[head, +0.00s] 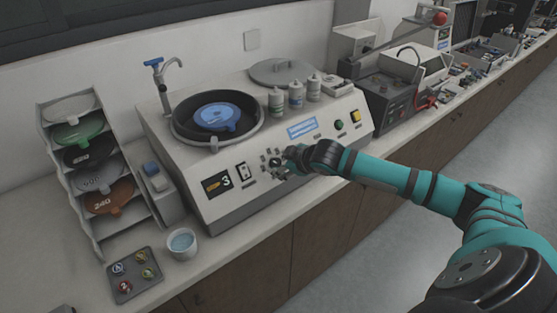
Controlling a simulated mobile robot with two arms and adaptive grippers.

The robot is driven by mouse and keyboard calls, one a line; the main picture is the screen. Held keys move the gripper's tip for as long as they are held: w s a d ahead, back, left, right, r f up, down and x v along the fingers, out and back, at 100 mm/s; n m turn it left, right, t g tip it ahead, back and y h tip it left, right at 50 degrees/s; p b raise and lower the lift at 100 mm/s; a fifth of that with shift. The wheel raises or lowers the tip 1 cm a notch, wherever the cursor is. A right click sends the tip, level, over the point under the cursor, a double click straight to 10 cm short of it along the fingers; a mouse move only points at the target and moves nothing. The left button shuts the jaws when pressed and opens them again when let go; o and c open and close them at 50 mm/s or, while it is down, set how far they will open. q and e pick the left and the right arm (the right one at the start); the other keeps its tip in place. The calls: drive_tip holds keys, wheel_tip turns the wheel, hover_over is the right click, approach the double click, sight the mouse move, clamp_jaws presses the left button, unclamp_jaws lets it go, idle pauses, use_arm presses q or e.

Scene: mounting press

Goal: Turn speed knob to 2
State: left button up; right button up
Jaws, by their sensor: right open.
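The white machine (240,205) stands on the counter with a sloping front panel. Its small dark display (216,184) reads 3. The speed knob (274,162) appears to be the small dark round part on the panel, right of the white switch (243,171). My right gripper (282,164) is open at the panel, its fingers at the knob and partly covering that area. I cannot tell whether the fingers touch the knob, and its pointer is too small to read. My left gripper is not in view.
A green button (339,126) and a yellow button (356,117) sit right of my gripper. Several bottles (296,94) and a round lid (281,72) are on top. A disc rack (96,170), a cup (182,243) and a grey tray (135,286) stand left.

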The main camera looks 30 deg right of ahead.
sight(275, 163)
drive_tip(key=shift+x, duration=1.3)
drive_tip(key=shift+c, duration=0.4)
clamp_jaws()
drive_tip(key=shift+p, duration=0.3)
drive_tip(key=n+p, duration=0.2)
drive_tip(key=n, duration=0.1)
drive_tip(key=shift+r, duration=0.1)
drive_tip(key=n+p, duration=0.2)
drive_tip(key=n, duration=0.1)
drive_tip(key=shift+n, duration=0.3)
drive_tip(key=shift+n+p, duration=0.65)
drive_tip(key=shift+n, duration=0.45)
